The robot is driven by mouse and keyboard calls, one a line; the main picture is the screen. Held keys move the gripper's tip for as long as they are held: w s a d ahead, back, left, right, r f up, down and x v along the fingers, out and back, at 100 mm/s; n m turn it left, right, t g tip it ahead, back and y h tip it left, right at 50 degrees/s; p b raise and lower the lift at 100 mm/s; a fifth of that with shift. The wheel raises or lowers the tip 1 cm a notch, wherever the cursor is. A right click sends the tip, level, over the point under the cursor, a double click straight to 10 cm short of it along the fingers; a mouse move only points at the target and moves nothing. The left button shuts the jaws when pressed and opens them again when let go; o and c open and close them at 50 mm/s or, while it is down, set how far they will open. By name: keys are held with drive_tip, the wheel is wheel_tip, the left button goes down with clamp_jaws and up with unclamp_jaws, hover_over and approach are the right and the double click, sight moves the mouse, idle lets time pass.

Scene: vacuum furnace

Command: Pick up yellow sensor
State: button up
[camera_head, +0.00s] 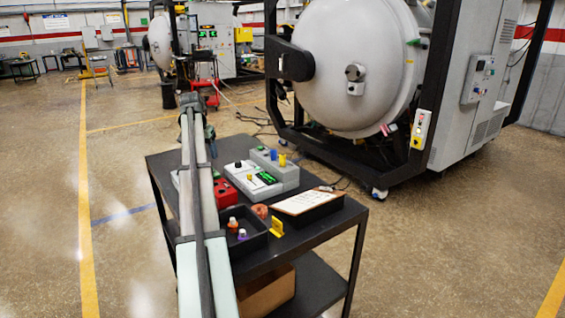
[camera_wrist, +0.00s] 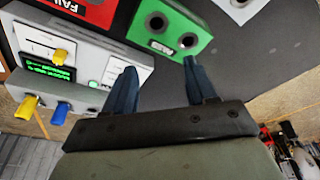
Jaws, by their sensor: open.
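Two yellow plug-like pieces, either of which could be the yellow sensor, show in the wrist view. One yellow piece (camera_wrist: 60,57) stands on the white panel by a green display. The other yellow piece (camera_wrist: 27,106) is in a grey block beside a blue piece (camera_wrist: 60,113). In the head view, the yellow piece in the block (camera_head: 282,160) sits next to the blue one (camera_head: 273,155). My gripper (camera_wrist: 158,69) is open and empty, its fingers right of both pieces and near a green two-hole box (camera_wrist: 170,32).
The dark cart top (camera_head: 318,220) also holds a red box (camera_head: 225,193), a clipboard (camera_head: 307,201), a black tray (camera_head: 248,245) with small bottles and a yellow bracket (camera_head: 277,227). The large furnace (camera_head: 350,60) stands behind the cart.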

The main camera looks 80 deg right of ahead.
drive_tip(key=s+d+r+m+y, duration=0.1)
drive_tip(key=s+d+r, duration=0.1)
drive_tip(key=s, duration=0.6)
drive_tip(key=s+d+r+m+y, duration=0.1)
drive_tip(key=s+d, duration=0.1)
drive_tip(key=s, duration=0.6)
wheel_tip(320, 180, up, 3)
drive_tip(key=m+y, duration=0.1)
drive_tip(key=m, duration=0.1)
hover_over(283, 154)
drive_tip(key=shift+w+a+f, duration=0.1)
drive_tip(key=shift+w, duration=0.15)
drive_tip(key=shift+s+f, duration=0.1)
drive_tip(key=shift+s, duration=0.1)
drive_tip(key=shift+f, duration=3.65)
drive_tip(key=shift+c, duration=0.5)
clamp_jaws()
drive_tip(key=shift+r, duration=0.15)
